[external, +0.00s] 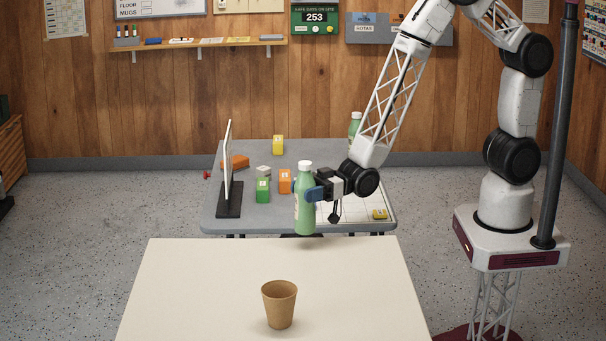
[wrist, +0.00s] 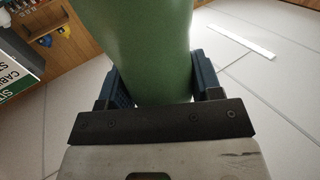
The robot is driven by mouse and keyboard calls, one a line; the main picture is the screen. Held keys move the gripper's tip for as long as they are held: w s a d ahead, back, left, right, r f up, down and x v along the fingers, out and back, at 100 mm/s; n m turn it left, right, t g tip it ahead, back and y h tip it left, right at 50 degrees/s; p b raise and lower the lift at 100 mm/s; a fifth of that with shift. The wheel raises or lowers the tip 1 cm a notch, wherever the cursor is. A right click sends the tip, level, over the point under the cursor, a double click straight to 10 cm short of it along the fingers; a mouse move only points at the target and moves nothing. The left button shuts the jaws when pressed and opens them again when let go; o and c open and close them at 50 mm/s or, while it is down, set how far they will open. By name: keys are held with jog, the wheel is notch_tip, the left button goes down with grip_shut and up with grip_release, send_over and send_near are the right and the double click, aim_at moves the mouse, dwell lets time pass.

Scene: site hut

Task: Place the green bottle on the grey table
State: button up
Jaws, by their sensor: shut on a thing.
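A green bottle with a white cap (external: 304,212) is upright in my gripper (external: 314,193), which is shut around its middle. In the external view it appears in front of the grey table's (external: 310,152) near edge, its base seemingly off any surface; exact height is hard to tell. In the wrist view the bottle (wrist: 145,45) fills the space between the blue fingers (wrist: 160,85). A second green bottle (external: 355,122) shows at the grey table's far right, partly hidden by my arm.
A cream table (external: 200,290) in front holds a brown cup (external: 279,305).

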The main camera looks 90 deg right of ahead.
jog(key=s+d+m+t+h, duration=0.15)
jog(key=d+h, duration=0.25)
jog(key=d, duration=0.5)
jog(key=s+d+m+h, duration=0.2)
jog(key=d+m+h, duration=0.1)
jog(key=d, duration=0.7)
jog(key=s+d+m+t+h, duration=0.1)
jog(key=d+m+h, duration=0.25)
jog(key=d, duration=0.55)
jog(key=s+d+m+g+h, duration=0.5)
jog(key=s+d+h, duration=0.6)
jog(key=s+d, duration=0.8)
jog(key=d+m, duration=0.2)
jog(key=d, duration=0.1)
jog(key=shift+d+r, duration=0.15)
jog(key=shift+d, duration=0.15)
jog(key=shift+w, duration=0.1)
jog(key=w+a+f+x, duration=0.1)
jog(key=w+a+x, duration=0.1)
jog(key=x, duration=1.3)
jog(key=shift+w+f, duration=0.3)
jog(key=shift+f, duration=0.15)
jog(key=shift+f, duration=1.6)
jog(key=shift+f, duration=0.2)
